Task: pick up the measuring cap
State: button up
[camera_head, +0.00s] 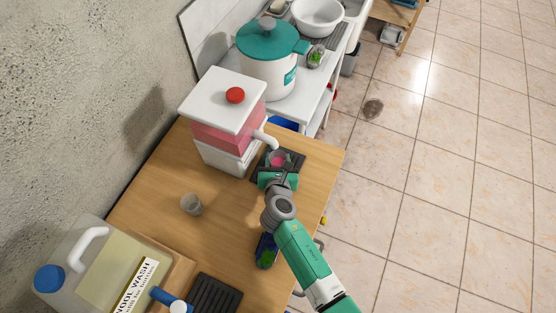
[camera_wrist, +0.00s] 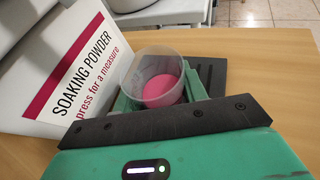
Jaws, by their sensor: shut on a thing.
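A small translucent measuring cap (camera_wrist: 152,70) with pink contents sits between the fingers of my gripper (camera_wrist: 163,97). My gripper is shut on its sides. In the head view, the pink inside the cap (camera_head: 278,159) shows at the tip of my gripper (camera_head: 277,172), below the spout of the soaking powder dispenser (camera_head: 218,143). The cap is over or on a dark tray (camera_head: 296,158); I cannot tell whether it touches. The lower part of the cap is hidden by the gripper.
Another small clear cup (camera_head: 191,204) stands on the wooden table (camera_head: 227,232). A wool wash jug (camera_head: 90,270) and a black ridged mat (camera_head: 216,294) are at the front left. A white pot with teal lid (camera_head: 268,65) stands behind the dispenser.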

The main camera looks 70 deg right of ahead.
aim_at(279, 152)
jog(key=shift+r+p, duration=0.6)
jog(key=shift+r, duration=0.9)
jog(key=shift+s+r, duration=0.15)
jog(key=shift+r, duration=0.05)
jog(key=s+p, duration=0.1)
jog(key=s, duration=0.5)
jog(key=s+p, duration=0.1)
jog(key=s, duration=0.4)
jog(key=s+p, duration=0.1)
jog(key=s, duration=0.5)
jog(key=shift+s+a+f, duration=0.1)
jog(key=shift+s+a, duration=0.15)
jog(key=shift+s, duration=0.1)
